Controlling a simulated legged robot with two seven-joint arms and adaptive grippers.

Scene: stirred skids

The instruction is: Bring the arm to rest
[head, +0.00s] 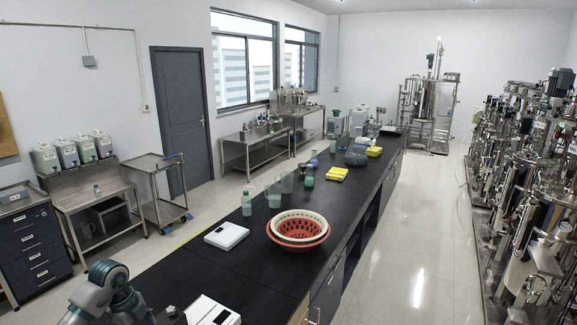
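One of my arms (105,285), grey and teal, comes in at the bottom left, over the near end of the long black bench (185,265). It bends over at a rounded joint and runs down towards the bottom edge. Dark parts at its end are cut off by the frame, so I cannot make out my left gripper's fingers or whether it holds anything. My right arm and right gripper are not in view.
On the bench are white flat devices (227,236), a cream basket (299,226) inside a red basket (297,247), a green-filled bottle (246,203) and yellow items (336,174). Steel tanks (530,225) line the right side. The floor (410,240) between is clear.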

